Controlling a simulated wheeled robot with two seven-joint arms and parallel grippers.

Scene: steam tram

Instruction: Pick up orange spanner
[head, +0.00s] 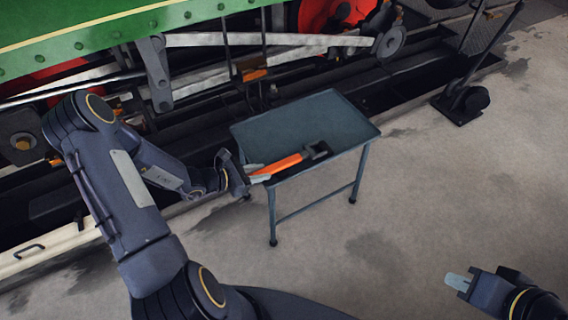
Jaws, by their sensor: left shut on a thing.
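The orange spanner (283,164) has an orange handle and a dark head pointing right. It shows over the near part of a small grey-green table (310,115). My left gripper (258,173) reaches in from the left at the table's left edge and is shut on the spanner's left end. I cannot tell whether the spanner touches the table top or is just above it. My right gripper (457,281) is at the lower right, over the floor and away from the table. Its pale fingertips overlap in this view, so its opening is unclear.
The green and red steam tram (100,30) with its rods and wheels runs along the back, close behind the table. A dark lever stand (465,98) is on the floor at the upper right. The concrete floor right of the table is clear.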

